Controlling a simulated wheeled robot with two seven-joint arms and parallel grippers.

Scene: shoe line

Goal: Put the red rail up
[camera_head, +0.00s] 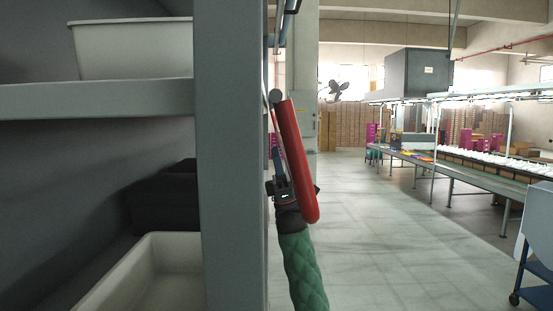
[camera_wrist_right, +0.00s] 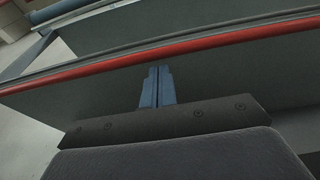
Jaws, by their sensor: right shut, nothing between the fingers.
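The red rail (camera_head: 298,160) shows in the head view beside the grey shelf post, slanting from a grey round end at its top down to the right. In the right wrist view the rail (camera_wrist_right: 95,68) crosses the whole picture, rising slightly to the right. My right gripper (camera_head: 276,155) is behind and left of the rail in the head view, partly hidden. In the wrist view its blue fingers (camera_wrist_right: 159,70) are shut and empty, with the tips right at the rail's near edge. I cannot tell if they touch it. My left gripper is not in view.
A grey shelf post (camera_head: 230,150) stands close on the left, with a shelf (camera_head: 100,100) and white bins (camera_head: 130,50) behind it. The floor (camera_head: 380,230) to the right is clear. A long line of tables (camera_head: 480,170) and a blue cart (camera_head: 535,270) stand farther right.

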